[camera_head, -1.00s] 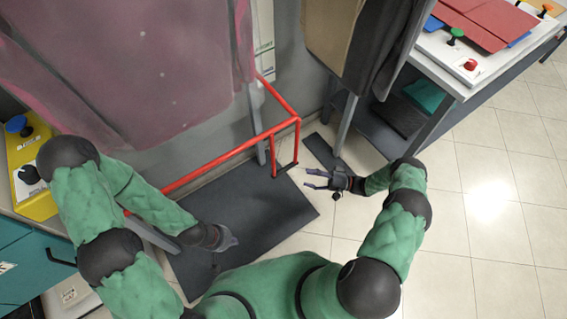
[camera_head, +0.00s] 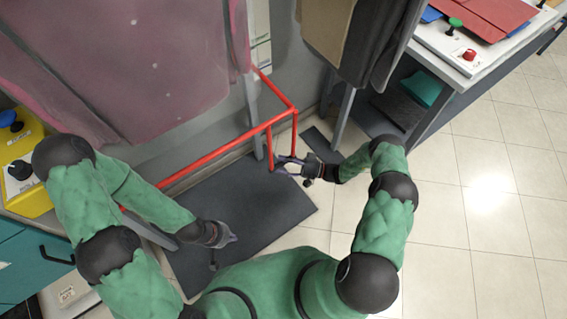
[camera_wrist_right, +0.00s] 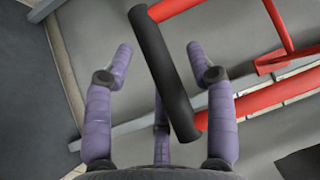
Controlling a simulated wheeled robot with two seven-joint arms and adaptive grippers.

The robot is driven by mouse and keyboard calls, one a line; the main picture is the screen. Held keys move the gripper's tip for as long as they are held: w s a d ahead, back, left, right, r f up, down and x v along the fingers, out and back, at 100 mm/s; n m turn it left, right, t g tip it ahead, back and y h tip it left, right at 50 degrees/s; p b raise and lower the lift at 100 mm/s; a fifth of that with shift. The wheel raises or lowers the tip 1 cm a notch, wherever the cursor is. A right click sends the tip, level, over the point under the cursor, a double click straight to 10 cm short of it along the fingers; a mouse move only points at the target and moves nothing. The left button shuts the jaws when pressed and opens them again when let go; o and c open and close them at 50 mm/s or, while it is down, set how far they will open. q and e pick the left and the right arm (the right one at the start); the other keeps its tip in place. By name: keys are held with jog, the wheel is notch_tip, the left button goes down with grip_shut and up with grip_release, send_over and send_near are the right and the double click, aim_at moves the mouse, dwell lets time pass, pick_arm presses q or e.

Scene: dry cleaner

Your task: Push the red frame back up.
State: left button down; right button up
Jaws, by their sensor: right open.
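The red frame (camera_head: 222,151) is a low tubular frame, lowered near the floor in front of the pink-covered press, with uprights at its right end. Its black grip (camera_wrist_right: 163,70) joins red tubes at both ends in the right wrist view. My right gripper (camera_head: 281,164) is at the frame's right end, open, with purple fingers. In the right wrist view, the black grip lies between the spread fingers (camera_wrist_right: 163,80), and they are not closed on it. My left gripper (camera_head: 226,236) hangs low over the dark mat, away from the frame; its finger opening is unclear.
A dark mat (camera_head: 258,219) lies on the tiled floor below the frame. A grey cloth-covered press (camera_head: 362,40) and a white control counter (camera_head: 437,47) stand right. A yellow control box (camera_head: 33,197) is left. Floor at right is clear.

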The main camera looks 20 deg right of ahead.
grip_shut()
jog(key=shift+r, duration=0.15)
